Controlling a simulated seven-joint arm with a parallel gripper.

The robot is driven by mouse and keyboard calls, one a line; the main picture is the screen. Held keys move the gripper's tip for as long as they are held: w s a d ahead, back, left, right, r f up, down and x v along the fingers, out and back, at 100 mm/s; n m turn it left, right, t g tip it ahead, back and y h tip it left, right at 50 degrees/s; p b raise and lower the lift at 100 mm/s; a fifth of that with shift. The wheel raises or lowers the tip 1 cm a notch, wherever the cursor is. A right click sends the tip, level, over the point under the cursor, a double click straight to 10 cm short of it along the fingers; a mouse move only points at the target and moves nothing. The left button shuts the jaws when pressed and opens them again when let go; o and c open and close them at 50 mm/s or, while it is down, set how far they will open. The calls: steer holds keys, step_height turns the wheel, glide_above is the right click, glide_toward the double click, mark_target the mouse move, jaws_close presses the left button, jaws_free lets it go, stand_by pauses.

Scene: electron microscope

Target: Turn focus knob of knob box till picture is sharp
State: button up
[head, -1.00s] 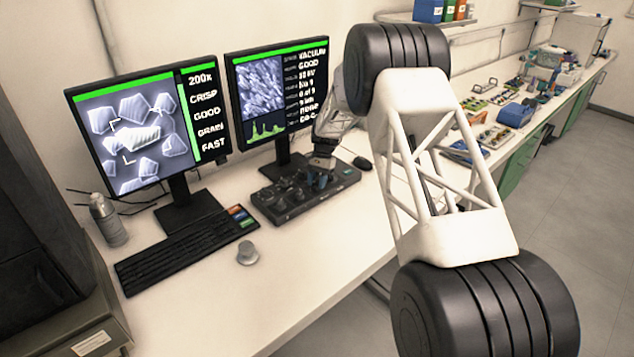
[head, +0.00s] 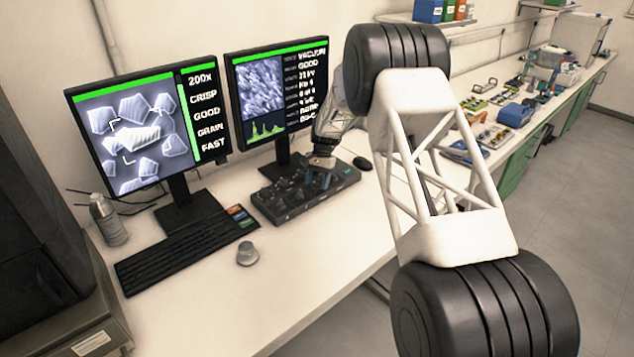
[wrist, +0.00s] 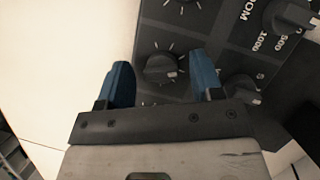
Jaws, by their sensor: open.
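The knob box (head: 290,204) is a dark panel with several knobs on the desk, in front of the right monitor. My gripper (head: 322,180) is over its right part. In the wrist view my gripper (wrist: 160,82) has its two blue fingers spread, with a black knob (wrist: 160,68) between and just beyond them; contact is not visible. The knob's label is hidden, so I cannot tell which knob it is. The left monitor (head: 143,130) shows clear-edged grey crystals with the words "200x", "CRISP", "GOOD", "GRAIN" and "FAST", and a tall green bar.
Another knob (wrist: 288,14) marked "ZOOM" is at the upper right of the wrist view, and one (wrist: 243,88) is beside the right finger. A keyboard (head: 185,248), a grey puck-like piece (head: 247,254) and a mouse (head: 362,163) lie nearby.

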steer(key=v, duration=0.7)
steer(key=shift+r, duration=0.3)
steer(key=shift+w, duration=0.1)
stand_by(1.4)
steer(key=s+d+r+n+t, duration=0.1)
steer(key=s+d+r, duration=0.4)
steer(key=s+r, duration=0.35)
steer(key=s+d+r+t, duration=0.1)
steer(key=s+d+r, duration=0.5)
steer(key=s+r, duration=0.3)
steer(key=s+d+r+n+t, duration=0.1)
steer(key=s+d+r+t, duration=0.1)
steer(key=s+d+r, duration=0.65)
steer(key=s+d+f+n+t+h, duration=0.1)
steer(key=s+d, duration=0.1)
steer(key=s, duration=1.6)
steer(key=s+d+f+n+t, duration=0.1)
steer(key=s+d+f, duration=0.1)
steer(key=s, duration=1.7)
steer(key=shift+s+d+t+h, duration=0.15)
steer(key=shift+d+t+h, duration=0.25)
steer(key=shift+d, duration=0.3)
